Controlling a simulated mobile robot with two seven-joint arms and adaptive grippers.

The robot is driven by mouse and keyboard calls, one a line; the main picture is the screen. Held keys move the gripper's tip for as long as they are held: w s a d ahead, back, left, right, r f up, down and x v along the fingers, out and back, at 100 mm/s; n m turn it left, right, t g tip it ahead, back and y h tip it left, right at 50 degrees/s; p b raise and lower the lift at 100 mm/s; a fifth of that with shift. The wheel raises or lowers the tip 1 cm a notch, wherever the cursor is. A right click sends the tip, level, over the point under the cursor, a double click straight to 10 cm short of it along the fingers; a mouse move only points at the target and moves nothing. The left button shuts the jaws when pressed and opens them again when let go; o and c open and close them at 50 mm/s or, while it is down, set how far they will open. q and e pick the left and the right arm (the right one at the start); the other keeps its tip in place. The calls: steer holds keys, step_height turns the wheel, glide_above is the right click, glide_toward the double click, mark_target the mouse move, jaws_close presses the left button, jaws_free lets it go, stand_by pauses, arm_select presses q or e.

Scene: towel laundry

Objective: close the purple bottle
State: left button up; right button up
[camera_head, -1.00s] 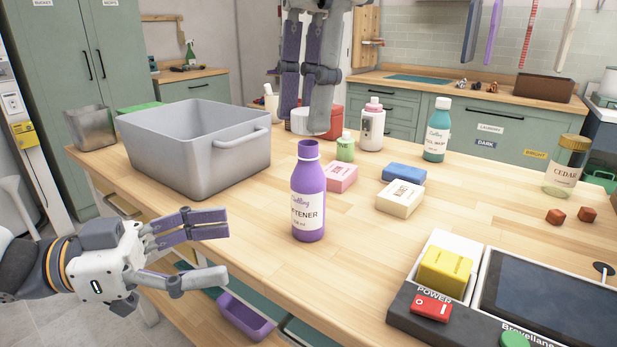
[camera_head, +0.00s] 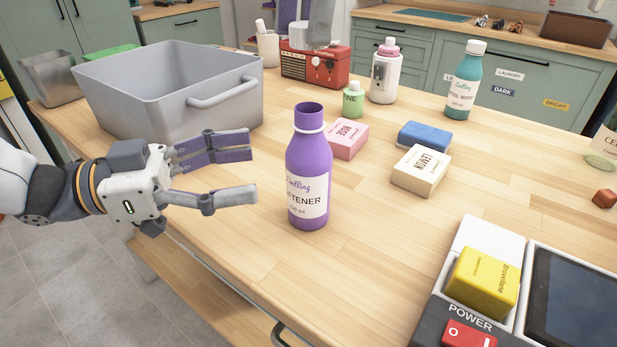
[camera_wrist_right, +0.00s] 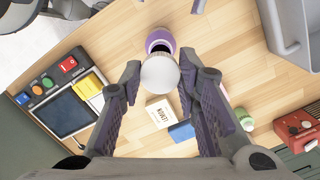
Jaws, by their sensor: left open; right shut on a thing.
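The purple bottle (camera_head: 309,170) stands upright on the wooden table, its label facing me and no cap on its neck. Its dark open mouth shows in the right wrist view (camera_wrist_right: 160,40). My right gripper (camera_head: 304,35) is at the top edge of the head view, shut on a white round cap (camera_wrist_right: 160,74). In the wrist view the cap sits between the fingertips and covers part of the bottle. My left gripper (camera_head: 253,170) is open and empty, just left of the bottle, its fingers pointing toward it without clear contact.
A grey bin (camera_head: 150,110) stands behind the left gripper. A pink box (camera_head: 346,138), a lemon box (camera_head: 420,170), a blue block (camera_head: 424,136) and a green bottle (camera_head: 353,100) lie around the bottle's right and back. A control panel (camera_head: 450,300) is front right. The table's front middle is clear.

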mark_target(309, 159)
arm_select(q)
steer(key=x, duration=0.9)
jaws_close()
arm_select(e)
steer(key=shift+f, duration=2.5)
steer(key=shift+f, duration=0.9)
